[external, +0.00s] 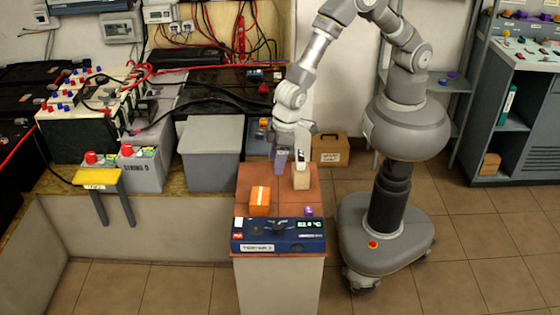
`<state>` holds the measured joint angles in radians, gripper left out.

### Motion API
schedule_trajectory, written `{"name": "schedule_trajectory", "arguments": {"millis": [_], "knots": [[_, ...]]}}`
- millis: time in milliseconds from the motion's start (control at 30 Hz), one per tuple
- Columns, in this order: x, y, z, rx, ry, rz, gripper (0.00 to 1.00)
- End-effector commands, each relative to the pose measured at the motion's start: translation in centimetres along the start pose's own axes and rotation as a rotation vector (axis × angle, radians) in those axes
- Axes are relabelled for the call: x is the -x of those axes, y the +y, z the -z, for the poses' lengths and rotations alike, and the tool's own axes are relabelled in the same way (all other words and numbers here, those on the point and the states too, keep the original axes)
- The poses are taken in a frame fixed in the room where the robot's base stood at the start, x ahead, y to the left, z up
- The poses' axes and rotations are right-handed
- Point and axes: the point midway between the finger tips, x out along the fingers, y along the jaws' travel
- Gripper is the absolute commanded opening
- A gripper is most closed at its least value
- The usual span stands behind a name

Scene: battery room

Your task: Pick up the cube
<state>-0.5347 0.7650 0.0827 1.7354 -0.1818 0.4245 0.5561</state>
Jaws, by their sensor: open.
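On the reddish-brown top of a narrow stand (278,206) are an orange block (260,201) with a pale label, a small purple cube-like piece (309,211) and an upright beige block (302,180). I cannot tell which is the cube meant. My gripper (291,165) points down over the back of the stand, with its fingers apart. It is behind the orange block and the purple piece. One finger is close above or in front of the beige block; I cannot tell if they touch. A bluish-purple shape at the other finger partly hides what is behind.
A blue instrument box (278,236) with a dial and display stands at the stand's front edge. A grey bin (211,152) and batteries with cables (90,115) are at left. A cardboard box (330,150) is behind. A grey shelf (515,110) is at right.

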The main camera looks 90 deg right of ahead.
Motion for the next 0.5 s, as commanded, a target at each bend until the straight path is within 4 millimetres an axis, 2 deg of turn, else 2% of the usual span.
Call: {"name": "schedule_trajectory", "arguments": {"millis": [33,100,200,300,500], "knots": [[-3.4,-0.9,-3.3,0.017,-0.068,-0.017,0.66],[-6.8,-1.6,-7.1,0.028,-0.135,-0.037,0.66],[-9.4,-1.9,-10.5,0.038,-0.193,-0.058,0.66],[-11.0,-1.9,-12.0,0.041,-0.216,-0.068,0.66],[-13.4,-1.8,-12.7,0.041,-0.217,-0.068,0.66]]}}
